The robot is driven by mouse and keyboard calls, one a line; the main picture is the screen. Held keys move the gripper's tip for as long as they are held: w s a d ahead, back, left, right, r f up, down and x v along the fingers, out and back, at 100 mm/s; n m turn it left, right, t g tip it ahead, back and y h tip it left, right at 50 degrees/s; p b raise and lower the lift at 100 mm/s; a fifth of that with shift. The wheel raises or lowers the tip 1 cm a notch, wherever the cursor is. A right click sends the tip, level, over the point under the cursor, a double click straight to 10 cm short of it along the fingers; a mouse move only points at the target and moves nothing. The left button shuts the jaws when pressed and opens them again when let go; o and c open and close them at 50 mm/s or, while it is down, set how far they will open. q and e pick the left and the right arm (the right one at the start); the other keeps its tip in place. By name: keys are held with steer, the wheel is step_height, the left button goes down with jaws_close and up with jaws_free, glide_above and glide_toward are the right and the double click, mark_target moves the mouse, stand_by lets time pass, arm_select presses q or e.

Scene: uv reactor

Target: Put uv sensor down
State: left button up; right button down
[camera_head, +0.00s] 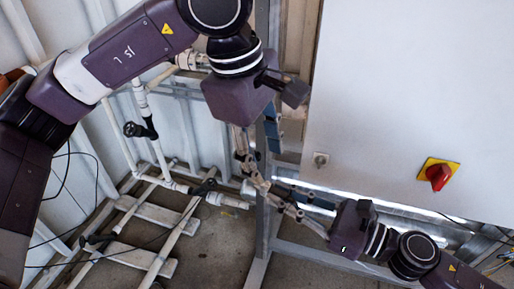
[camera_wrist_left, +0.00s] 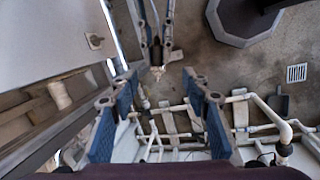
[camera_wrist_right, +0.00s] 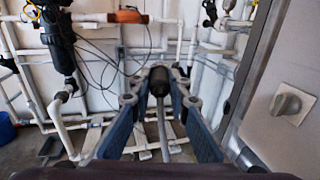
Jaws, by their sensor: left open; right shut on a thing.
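The uv sensor (camera_wrist_right: 158,80) seems to be the dark cylinder between the fingers of my right gripper (camera_wrist_right: 158,88) in the right wrist view. A cable (camera_wrist_right: 162,130) runs from it toward the camera. My right gripper (camera_head: 280,198) is shut on it, below the white cabinet in the head view. The sensor is too small to make out there. My left gripper (camera_head: 257,160) is open, above and close to the right one. In the left wrist view its blue-padded fingers (camera_wrist_left: 157,95) stand apart with nothing between them, and the right gripper's fingers show beyond.
A white cabinet (camera_head: 410,90) with a red switch (camera_head: 438,175) fills the right side. White pipes (camera_head: 150,130) with black valves run along the corrugated wall. A metal frame post (camera_head: 265,225) stands beside the grippers. Bare floor (camera_wrist_left: 265,60) with a drain (camera_wrist_left: 297,73) shows.

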mark_target(264, 184)
arm_select(q)
steer(key=shift+t+y, duration=0.3)
steer(key=shift+t, duration=0.1)
steer(key=x, duration=0.4)
steer(key=a+x, duration=0.1)
steer(key=x, duration=0.2)
steer(key=w+x, duration=0.1)
steer(key=x, duration=0.3)
steer(key=shift+a+f, duration=0.1)
steer(key=shift+f, duration=0.2)
steer(key=shift+c, duration=0.4)
steer(key=c, duration=1)
jaws_close()
arm_select(e)
steer(key=c, duration=1.7)
jaws_free()
steer(key=shift+c, duration=0.2)
